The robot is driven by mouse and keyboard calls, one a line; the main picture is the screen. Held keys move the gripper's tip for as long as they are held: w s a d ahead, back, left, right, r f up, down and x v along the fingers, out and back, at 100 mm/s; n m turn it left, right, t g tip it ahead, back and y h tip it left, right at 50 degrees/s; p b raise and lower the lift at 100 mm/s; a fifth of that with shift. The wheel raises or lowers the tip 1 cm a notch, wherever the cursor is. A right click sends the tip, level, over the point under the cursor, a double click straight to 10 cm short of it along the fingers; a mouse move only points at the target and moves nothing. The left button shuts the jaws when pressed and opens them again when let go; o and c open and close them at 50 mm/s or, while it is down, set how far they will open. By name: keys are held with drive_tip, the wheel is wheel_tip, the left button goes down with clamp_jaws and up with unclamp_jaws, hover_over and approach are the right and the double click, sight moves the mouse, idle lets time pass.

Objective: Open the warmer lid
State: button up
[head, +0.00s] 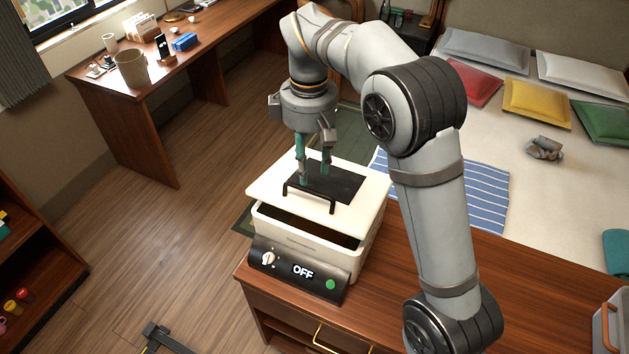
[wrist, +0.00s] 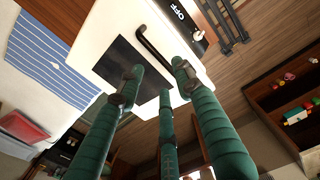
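The warmer (head: 308,238) is a white box with a dark front panel (head: 296,272) reading OFF. Its white lid (head: 262,188) has a dark window (head: 335,184) and a black bar handle (head: 309,196). The lid's front edge stands above the box, and a dark gap shows under it. My gripper (head: 315,176) has green fingers and points down over the lid, behind the handle. In the wrist view, the spread fingers (wrist: 160,78) are over the window, with the handle (wrist: 160,48) beyond them. One fingertip is close to the handle's end; contact cannot be told. Nothing is held.
The warmer stands on a wooden counter (head: 500,290) near its left end. A grey bin (head: 609,322) is at the counter's right. A bed with a striped blue cloth (head: 480,195) lies behind. A desk (head: 110,95) is at the back left, with open floor between.

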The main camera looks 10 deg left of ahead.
hover_over(311, 200)
wheel_tip(311, 200, down, 6)
drive_tip(key=shift+s+r, duration=0.1)
drive_tip(key=shift+r, duration=0.05)
drive_tip(key=c, duration=0.3)
clamp_jaws()
drive_tip(key=shift+r, duration=0.1)
idle(0.6)
